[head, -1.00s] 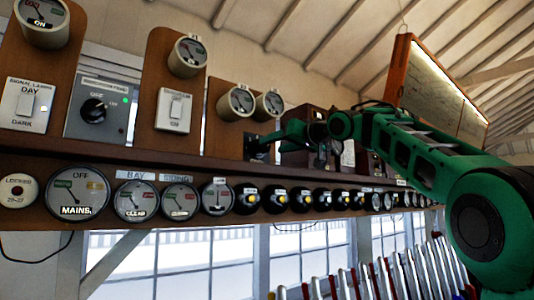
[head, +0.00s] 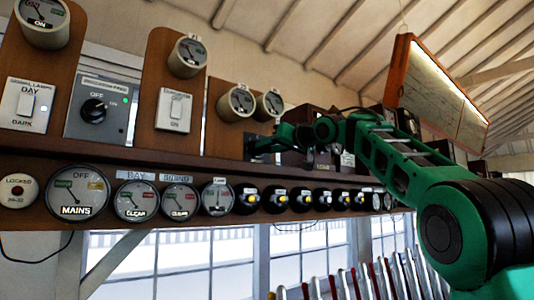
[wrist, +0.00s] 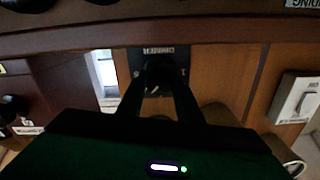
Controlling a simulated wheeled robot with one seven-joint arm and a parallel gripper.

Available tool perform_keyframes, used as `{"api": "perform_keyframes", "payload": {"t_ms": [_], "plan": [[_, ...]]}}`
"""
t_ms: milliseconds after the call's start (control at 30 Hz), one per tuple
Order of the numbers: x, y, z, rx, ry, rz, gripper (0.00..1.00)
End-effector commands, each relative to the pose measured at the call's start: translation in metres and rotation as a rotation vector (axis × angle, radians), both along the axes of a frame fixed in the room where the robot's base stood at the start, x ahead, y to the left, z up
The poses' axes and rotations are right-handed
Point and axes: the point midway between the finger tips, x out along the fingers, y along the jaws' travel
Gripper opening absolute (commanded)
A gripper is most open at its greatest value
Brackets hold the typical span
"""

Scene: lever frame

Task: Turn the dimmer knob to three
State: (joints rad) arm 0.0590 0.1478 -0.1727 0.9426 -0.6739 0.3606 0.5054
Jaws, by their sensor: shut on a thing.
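The dimmer knob's dark plate (wrist: 172,53) is on a brown wooden panel in the wrist view, with a small light label that appears upside down. The knob itself is dark and mostly hidden between my fingers; a short light mark shows there. I cannot read which number it points to. My gripper (wrist: 160,82) is shut on the knob, both dark fingers converging in front of the plate. In the head view my gripper (head: 258,147) reaches the same dark plate from the right, below two round gauges; the knob is hidden there.
A wooden shelf (head: 140,152) runs just below the plate, with a row of dials and black knobs under it. A grey rotary switch box (head: 97,110) and rocker switch (head: 174,110) are to the left. A lit framed board (head: 440,90) hangs above my arm.

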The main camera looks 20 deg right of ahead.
Motion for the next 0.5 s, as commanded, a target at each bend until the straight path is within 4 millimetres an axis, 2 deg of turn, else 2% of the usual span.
{"api": "perform_keyframes", "payload": {"t_ms": [267,500], "plan": [[0.0004,-0.0017,-0.0004,-0.049,-0.02,-0.003,0.1],[0.0006,-0.0021,-0.0004,-0.192,-0.078,-0.004,0.1]]}}
